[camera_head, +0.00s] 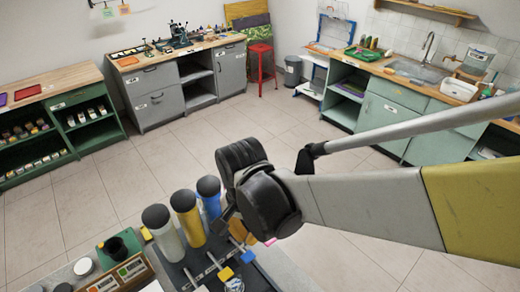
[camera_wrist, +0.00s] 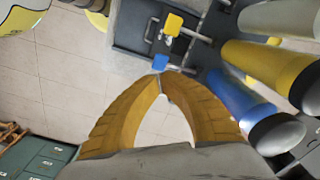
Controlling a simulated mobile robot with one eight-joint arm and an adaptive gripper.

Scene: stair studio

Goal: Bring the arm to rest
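My gripper (camera_wrist: 161,77) shows in the wrist view as two yellow-orange fingers. Their tips meet, with floor visible through the gap below the tips and nothing held there. A blue tag (camera_wrist: 160,63) lies just beyond the tips in that view, and I cannot tell whether they touch it. In the head view my arm comes in from the right, and its black wrist hides most of the gripper. The wrist is over the far right side of a work surface with a dark tray (camera_head: 183,272).
Clear, yellow and blue cylinders with dark caps, the yellow one (camera_head: 188,219) in the middle, stand close left of my wrist. A yellow tag (camera_head: 225,274) is on the tray. A red stool (camera_head: 261,68) stands at the back. The tiled floor (camera_head: 160,160) between the cabinets is clear.

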